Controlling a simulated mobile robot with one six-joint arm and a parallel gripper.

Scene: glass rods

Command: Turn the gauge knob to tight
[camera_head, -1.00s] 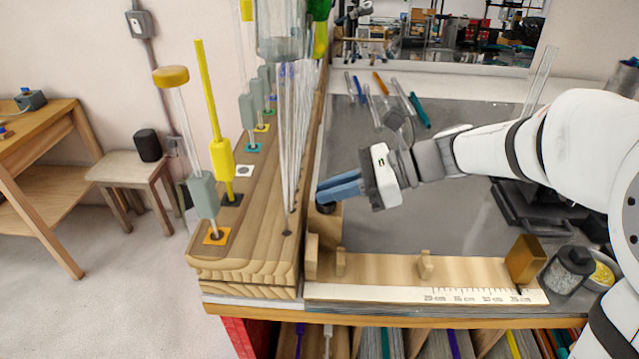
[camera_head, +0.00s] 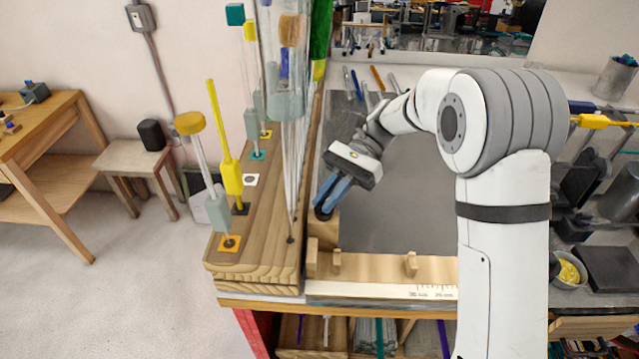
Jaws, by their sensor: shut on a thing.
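The gauge knob (camera_head: 322,213) is a small dark round knob low beside the wooden rod rack, near the left end of the ruler gauge (camera_head: 375,265). My gripper (camera_head: 328,203) has blue fingers pointing down and left, and it is shut on the knob. The fingers cover much of the knob, and no marking for tight can be made out. The gauge is a wooden strip with small upright pegs and a white scale along its front. My arm hides its right part.
The wooden rack (camera_head: 262,215) at left holds several upright glass rods with coloured blocks. A dark grey mat (camera_head: 400,205) lies behind the gauge. A yellow-filled cup (camera_head: 568,272) stands at right. Loose rods lie at the back.

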